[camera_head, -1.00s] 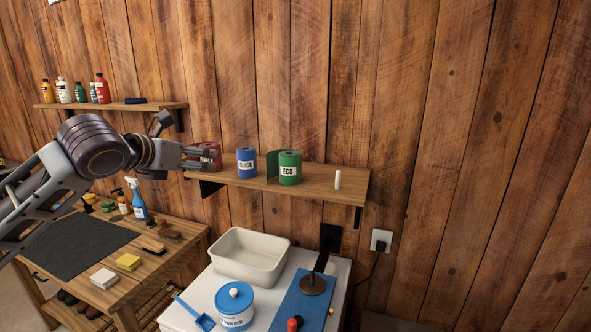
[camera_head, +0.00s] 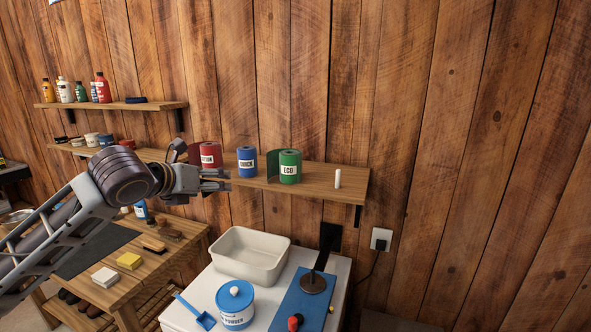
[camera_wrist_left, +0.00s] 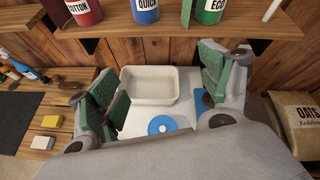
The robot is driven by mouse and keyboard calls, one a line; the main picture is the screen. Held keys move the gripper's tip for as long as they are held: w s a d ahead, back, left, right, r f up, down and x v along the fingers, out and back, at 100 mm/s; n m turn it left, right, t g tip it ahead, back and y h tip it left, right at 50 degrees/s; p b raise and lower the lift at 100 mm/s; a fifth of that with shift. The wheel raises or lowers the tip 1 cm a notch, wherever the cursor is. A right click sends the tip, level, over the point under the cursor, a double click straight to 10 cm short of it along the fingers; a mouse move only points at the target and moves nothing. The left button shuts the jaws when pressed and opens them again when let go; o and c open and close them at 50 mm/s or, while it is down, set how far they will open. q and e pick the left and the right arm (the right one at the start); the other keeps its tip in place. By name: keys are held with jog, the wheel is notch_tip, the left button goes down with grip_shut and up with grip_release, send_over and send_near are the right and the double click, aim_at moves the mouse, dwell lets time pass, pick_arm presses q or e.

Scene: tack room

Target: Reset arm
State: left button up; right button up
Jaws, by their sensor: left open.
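My left gripper (camera_head: 216,180) is open and empty. It is in front of the lower wall shelf (camera_head: 320,183), near its left end and just below the red roll. In the left wrist view its two green-padded fingers (camera_wrist_left: 165,88) are spread wide, with only the view of the basin and counter between them. A red roll (camera_head: 210,154), a blue roll (camera_head: 246,160) and a green roll (camera_head: 290,167) stand upright on that shelf. My right gripper is not in view.
A white basin (camera_head: 250,257), a blue-lidded powder tub (camera_head: 236,306) and a blue scoop (camera_head: 196,312) are on the white counter below. A blue board (camera_head: 302,299) with a black lever is beside them. A wooden table (camera_head: 150,268) with brushes and sponges stands left.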

pick_arm(q)
jog(key=s+d+f+n+g, duration=0.1)
jog(key=s+d+f+n, duration=0.15)
jog(key=f+n, duration=0.45)
jog(key=s+d+f+n+g, duration=0.15)
jog(key=s+f+n, duration=0.25)
jog(key=f, duration=0.7)
jog(key=s+d+f+n+g, duration=0.1)
jog(key=s+d+f+n, duration=0.15)
jog(key=f+n, duration=0.45)
jog(key=s+a+f+n+g+y, duration=0.2)
jog(key=s+a+f+n+g, duration=0.15)
jog(key=s+f+n, duration=0.6)
jog(key=s+a+f+n+g+y, duration=0.2)
jog(key=s+a+f+n, duration=0.2)
jog(key=s+f+n, duration=0.5)
jog(key=s+f+m+g, duration=0.1)
jog(key=s+f, duration=0.2)
jog(key=f, duration=1.5)
jog(key=s+f+m, duration=0.1)
jog(key=s+f, duration=0.2)
jog(key=f, duration=1.5)
jog(key=s+a+f, duration=0.2)
jog(key=s+f, duration=0.7)
jog(key=s, duration=0.1)
jog(key=s+a+f+g+b, duration=0.1)
jog(key=s+a+f, duration=0.1)
jog(key=s+f, duration=0.8)
jog(key=shift+s, duration=0.8)
